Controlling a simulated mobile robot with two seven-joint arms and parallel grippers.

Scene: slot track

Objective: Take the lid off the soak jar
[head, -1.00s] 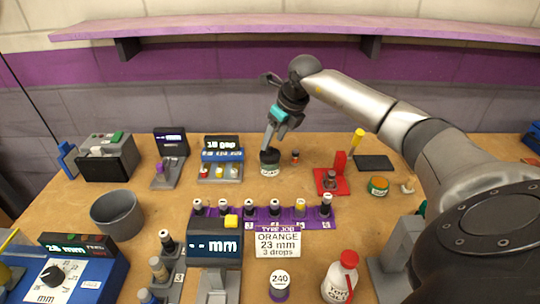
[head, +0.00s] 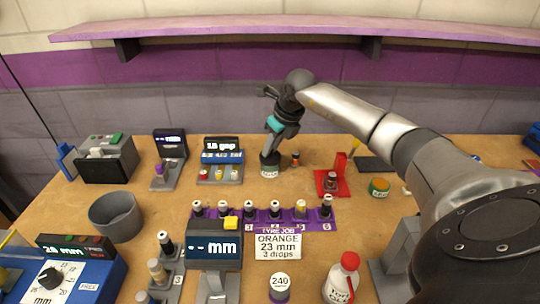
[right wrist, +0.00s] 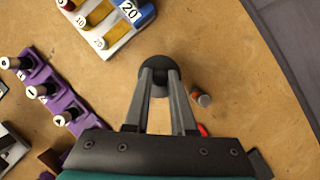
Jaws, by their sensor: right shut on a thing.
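The soak jar (head: 270,171) is a small dark jar with a pale label, standing upright toward the back of the table in the head view. Its dark round lid (right wrist: 159,66) shows from above in the right wrist view and hides the jar body there. My right gripper (head: 272,151) points down onto the jar from above. Its fingertips (right wrist: 159,84) are shut on the lid, one on each side. The lid appears to sit on the jar; I see no gap between them. My left gripper is not in view.
A small grey-topped bottle (head: 295,159) stands close right of the jar. A purple rack of bottles (head: 262,219) lies in front. Bare table separates jar and rack.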

